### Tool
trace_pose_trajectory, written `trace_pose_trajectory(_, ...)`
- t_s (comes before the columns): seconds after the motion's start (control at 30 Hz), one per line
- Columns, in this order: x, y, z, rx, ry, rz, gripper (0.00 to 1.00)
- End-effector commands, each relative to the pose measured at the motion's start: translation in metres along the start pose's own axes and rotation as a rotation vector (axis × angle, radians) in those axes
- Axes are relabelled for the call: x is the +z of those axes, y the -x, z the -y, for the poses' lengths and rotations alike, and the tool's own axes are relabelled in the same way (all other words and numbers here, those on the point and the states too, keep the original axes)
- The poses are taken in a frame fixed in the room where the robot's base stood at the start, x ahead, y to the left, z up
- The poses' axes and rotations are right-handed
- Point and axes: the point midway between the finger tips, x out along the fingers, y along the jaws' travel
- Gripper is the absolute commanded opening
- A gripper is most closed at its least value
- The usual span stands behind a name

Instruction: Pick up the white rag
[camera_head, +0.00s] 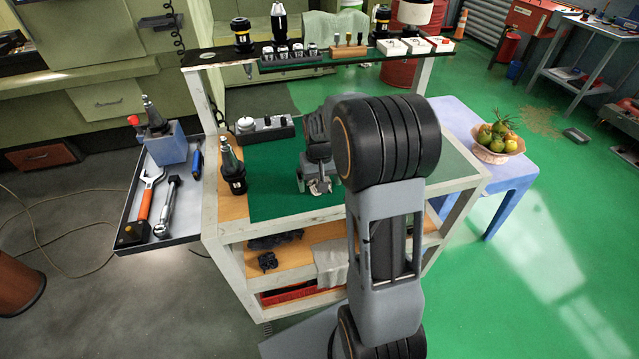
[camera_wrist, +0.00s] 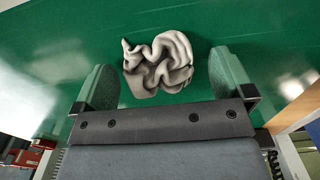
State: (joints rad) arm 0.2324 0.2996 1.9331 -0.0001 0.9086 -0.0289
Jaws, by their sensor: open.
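A crumpled whitish-grey rag (camera_wrist: 160,65) lies on the green mat in the wrist view, in the space between the two fingers. My gripper (camera_wrist: 163,78) is open, with one finger on each side of the rag and a gap on both sides. In the head view my gripper (camera_head: 317,175) is low over the green mat (camera_head: 275,192) on the cart top. A small pale patch there may be the rag, but my arm and gripper hide most of that spot.
A black tool holder (camera_head: 232,172) stands left on the cart top, a dark block (camera_head: 268,131) behind. An upper rail (camera_head: 300,62) carries tooling. A side tray (camera_head: 190,225) holds tools. A grey cloth (camera_head: 331,262) hangs at the lower shelf. A fruit bowl (camera_head: 497,150) stands right.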

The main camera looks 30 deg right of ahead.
Motion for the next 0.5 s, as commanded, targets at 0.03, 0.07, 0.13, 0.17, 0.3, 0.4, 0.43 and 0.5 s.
trace_pose_trajectory(0.03,0.0001,-0.0011,0.0,0.0,0.0,0.0,0.99)
trace_pose_trajectory(0.07,0.0001,-0.0013,0.0,0.0,0.0,0.0,0.99)
trace_pose_trajectory(0.13,0.0,-0.0013,0.0,0.0,0.0,0.0,0.99)
trace_pose_trajectory(0.17,0.0,-0.0012,0.0,0.0,0.0,0.0,0.99)
trace_pose_trajectory(0.3,0.0,-0.0011,0.0,0.0,0.0,0.0,0.92)
trace_pose_trajectory(0.4,0.0,-0.0009,0.0,0.0,0.0,0.0,0.83)
trace_pose_trajectory(0.43,0.0,-0.0009,0.0,0.0,0.0,0.0,0.8)
trace_pose_trajectory(0.5,0.0,-0.0009,0.0,0.0,0.0,0.0,0.73)
